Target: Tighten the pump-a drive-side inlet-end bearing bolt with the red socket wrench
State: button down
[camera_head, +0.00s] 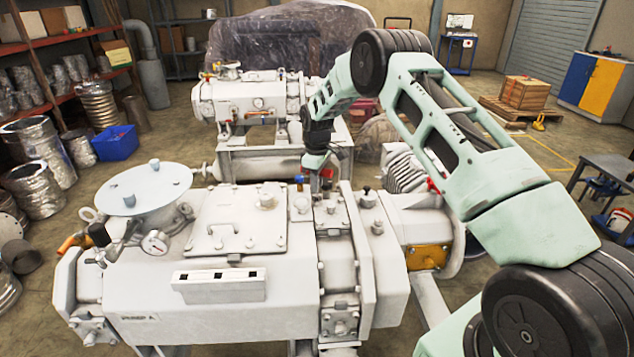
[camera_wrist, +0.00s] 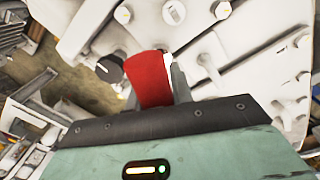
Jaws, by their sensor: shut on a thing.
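Pump A (camera_head: 150,290) is the large pale machine in front, with its name on its lower left side. My gripper (camera_head: 318,174) points down over its right part, near a block with several bolts. In the wrist view my gripper (camera_wrist: 160,85) is shut on the red socket wrench (camera_wrist: 149,78), whose red handle stands between the fingers. The wrench's socket end is hidden. Several pale bolt heads (camera_wrist: 173,12) show on the pump beyond the wrench. I cannot tell which is the inlet-end bearing bolt, or whether the wrench touches it.
A white box with square holes (camera_head: 218,285) is on the pump's front. A black knob (camera_wrist: 110,67) is close left of the wrench. A second pump (camera_head: 255,100) stands behind.

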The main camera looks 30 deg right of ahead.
jog(key=shift+f, duration=0.1)
jog(key=shift+r+p, duration=1.4)
jog(key=shift+r, duration=1.2)
